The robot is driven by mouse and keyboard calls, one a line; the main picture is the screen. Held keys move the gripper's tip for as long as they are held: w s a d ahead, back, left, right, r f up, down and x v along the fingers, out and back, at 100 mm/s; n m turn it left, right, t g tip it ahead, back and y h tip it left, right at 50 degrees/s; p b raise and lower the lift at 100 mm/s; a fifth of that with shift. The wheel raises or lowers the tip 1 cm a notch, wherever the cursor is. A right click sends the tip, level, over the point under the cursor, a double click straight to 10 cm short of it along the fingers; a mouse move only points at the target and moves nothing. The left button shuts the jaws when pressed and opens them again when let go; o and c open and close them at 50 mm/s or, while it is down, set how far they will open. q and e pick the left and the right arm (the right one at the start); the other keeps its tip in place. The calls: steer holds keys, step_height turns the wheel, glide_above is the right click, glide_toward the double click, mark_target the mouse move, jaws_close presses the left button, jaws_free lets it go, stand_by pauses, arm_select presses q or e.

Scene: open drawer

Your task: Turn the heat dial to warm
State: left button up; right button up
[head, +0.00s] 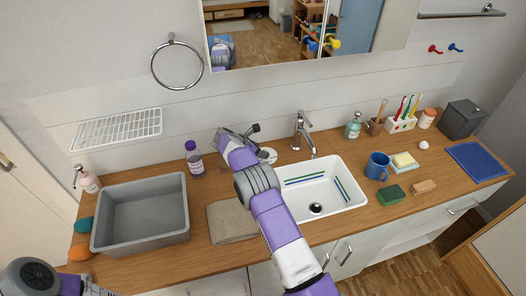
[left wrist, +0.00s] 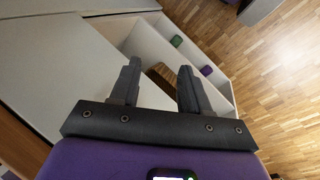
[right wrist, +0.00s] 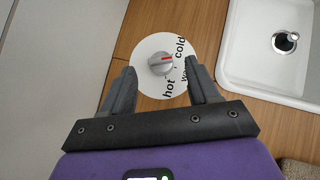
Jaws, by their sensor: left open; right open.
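The heat dial shows in the right wrist view as a white disc (right wrist: 144,50) with a silver knob (right wrist: 160,64) on the wooden counter. The disc reads hot, cold and warm. The knob's red mark points right, between the words cold and warm. My right gripper (right wrist: 159,68) is open, its fingers on either side of the dial in the picture; I cannot tell whether they touch it. In the head view my right gripper (head: 239,132) hides much of the dial (head: 269,154).
The white sink (head: 345,205) with its faucet (head: 304,135) lies just right of the dial. A purple bottle (head: 194,160), a grey basin (head: 140,255) and a folded cloth (head: 228,222) are on the left. A blue mug (head: 377,166) stands right of the sink.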

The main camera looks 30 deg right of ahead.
steer(key=shift+v, duration=1.9)
steer(key=shift+s, duration=0.1)
